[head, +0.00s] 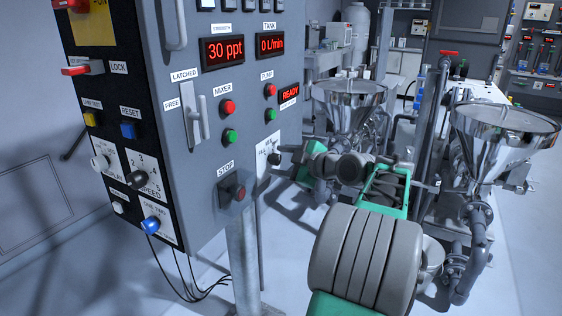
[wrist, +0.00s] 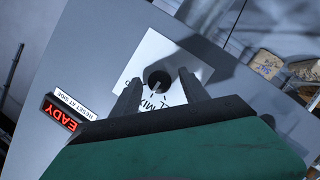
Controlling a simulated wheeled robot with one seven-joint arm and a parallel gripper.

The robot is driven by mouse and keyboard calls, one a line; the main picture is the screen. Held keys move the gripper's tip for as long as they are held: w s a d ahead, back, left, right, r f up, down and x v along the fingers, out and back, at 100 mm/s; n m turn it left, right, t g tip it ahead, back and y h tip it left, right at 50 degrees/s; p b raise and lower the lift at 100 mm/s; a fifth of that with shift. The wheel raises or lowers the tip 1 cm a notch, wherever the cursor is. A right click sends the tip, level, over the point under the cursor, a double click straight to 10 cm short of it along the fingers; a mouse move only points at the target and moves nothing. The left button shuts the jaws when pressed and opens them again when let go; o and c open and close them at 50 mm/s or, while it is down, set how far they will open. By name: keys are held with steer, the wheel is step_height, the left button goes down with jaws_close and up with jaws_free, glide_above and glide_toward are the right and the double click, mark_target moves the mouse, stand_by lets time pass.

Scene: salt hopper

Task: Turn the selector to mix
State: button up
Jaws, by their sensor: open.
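The selector is a round black knob (wrist: 158,80) on a white plate (wrist: 142,62), on the grey cabinet's face. The wrist view shows it upside down, with MIX lettering partly readable near the fingers and other lettering partly hidden. The knob's pointer direction is too small to tell surely. In the head view the selector plate (head: 265,152) is at the panel's right edge, with the knob partly covered. My gripper (wrist: 160,75) is open, its two dark fingers on either side of the knob; contact is not clear. In the head view my green gripper (head: 286,160) is right at the plate.
The cabinet (head: 190,160) carries a STOP button (head: 238,193), MIXER and PUMP buttons, a latch handle (head: 197,118) and a lit READY display (head: 289,93). Steel hoppers (head: 505,130) and pipes stand right of and behind my arm. Cables hang below the cabinet.

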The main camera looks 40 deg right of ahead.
steer(key=v, duration=0.8)
steer(key=shift+w+f, duration=0.1)
